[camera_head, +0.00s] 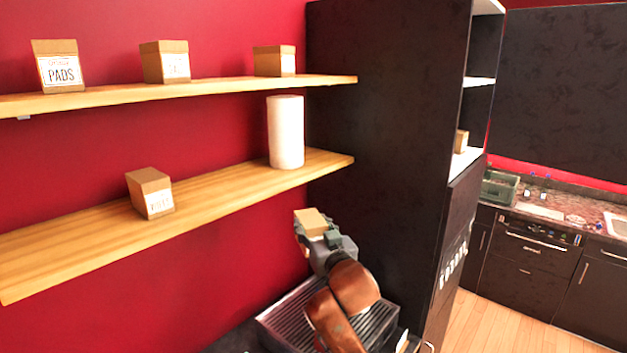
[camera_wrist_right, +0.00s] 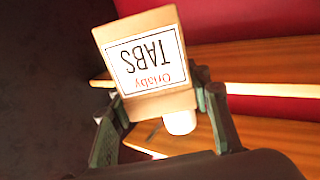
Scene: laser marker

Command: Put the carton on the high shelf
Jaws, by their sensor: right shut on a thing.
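The carton (camera_head: 311,217) is a small tan box high on my right arm in the head view. In the right wrist view the carton (camera_wrist_right: 148,62) shows a white label reading "TABS", upside down. My right gripper (camera_head: 322,236) is shut on it, with a finger on each side in the right wrist view (camera_wrist_right: 160,97). The high shelf (camera_head: 222,90) is a wooden board on the red wall, up and left of the held carton. My left gripper is not in view.
The high shelf bears a "PADS" carton (camera_head: 60,68) and two other cartons (camera_head: 166,63) (camera_head: 274,62), with gaps between. The lower shelf (camera_head: 225,190) bears a carton (camera_head: 151,194) and a white roll (camera_head: 286,132). A dark tall cabinet (camera_head: 385,110) stands at right.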

